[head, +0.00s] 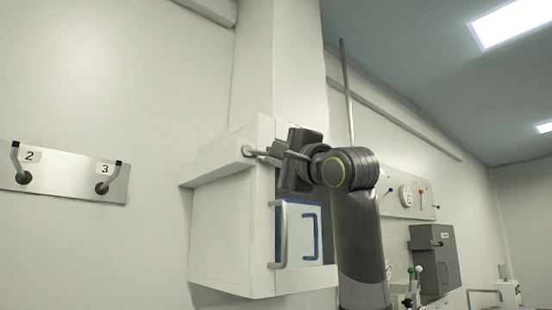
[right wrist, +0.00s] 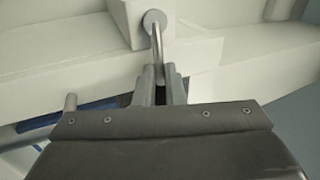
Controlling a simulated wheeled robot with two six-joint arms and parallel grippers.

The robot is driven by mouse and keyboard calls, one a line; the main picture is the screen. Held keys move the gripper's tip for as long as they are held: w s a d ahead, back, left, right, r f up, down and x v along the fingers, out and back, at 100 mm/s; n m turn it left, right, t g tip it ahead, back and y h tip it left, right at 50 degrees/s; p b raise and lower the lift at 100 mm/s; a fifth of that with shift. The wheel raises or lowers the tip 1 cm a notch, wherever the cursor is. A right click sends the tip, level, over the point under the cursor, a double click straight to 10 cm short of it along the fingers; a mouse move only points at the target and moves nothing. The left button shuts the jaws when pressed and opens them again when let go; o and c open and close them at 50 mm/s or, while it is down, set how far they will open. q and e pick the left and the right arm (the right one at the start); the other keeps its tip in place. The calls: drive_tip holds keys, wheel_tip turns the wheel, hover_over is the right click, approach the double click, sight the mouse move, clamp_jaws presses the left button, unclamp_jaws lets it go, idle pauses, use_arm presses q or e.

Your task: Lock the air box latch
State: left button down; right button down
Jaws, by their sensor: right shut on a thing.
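The air box (head: 228,240) is a white wall-mounted box in the middle of the head view. Its latch (head: 248,151) is a small grey lever on a round pivot at the upper front edge of the box. My right gripper (head: 280,155) is at the latch, shut on the lever. In the right wrist view the latch lever (right wrist: 156,40) runs down from its round pivot to between the fingertips of my right gripper (right wrist: 160,78). The fingers hide the lever's lower end. My left gripper is not in view.
Below the latch is a blue-framed panel (head: 318,205) with a grey bar handle (head: 281,235). A plate with hooks (head: 70,178) labelled 2 and 3 is on the left wall. A dark grey box (head: 436,255) and a control panel (head: 405,195) are at right.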

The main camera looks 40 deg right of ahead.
drive_tip(key=shift+f, duration=0.1)
drive_tip(key=c, duration=1.8)
unclamp_jaws()
drive_tip(key=shift+w, duration=0.1)
drive_tip(key=b+v, duration=0.9)
drive_tip(key=v, duration=0.8)
drive_tip(key=shift+s+a, duration=0.1)
drive_tip(key=shift+s, duration=0.1)
